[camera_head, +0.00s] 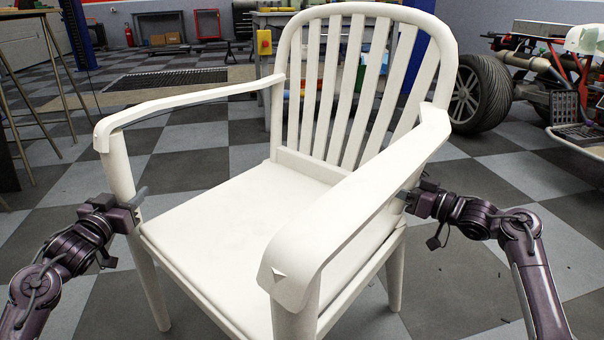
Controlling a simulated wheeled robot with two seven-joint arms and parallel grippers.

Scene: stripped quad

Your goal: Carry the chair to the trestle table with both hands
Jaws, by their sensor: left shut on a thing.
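The white chair (232,210) with a slatted back and two armrests fills the middle of the head view, its seat facing me. My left gripper (132,208) is shut on the chair's front post below the left armrest. My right gripper (408,195) is at the chair's right side, below the rear of the right armrest. Its fingertips are largely hidden there, so I cannot tell whether they grip. A table (28,13) with thin splayed legs, seemingly the trestle table, is cut off at the upper left.
A large tyre (480,94) and a stripped vehicle frame stand at the right. A workbench stands behind the chair. A blue post (78,35) and a floor grate (168,79) are at the back left. The checkered floor left of the chair is mostly clear.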

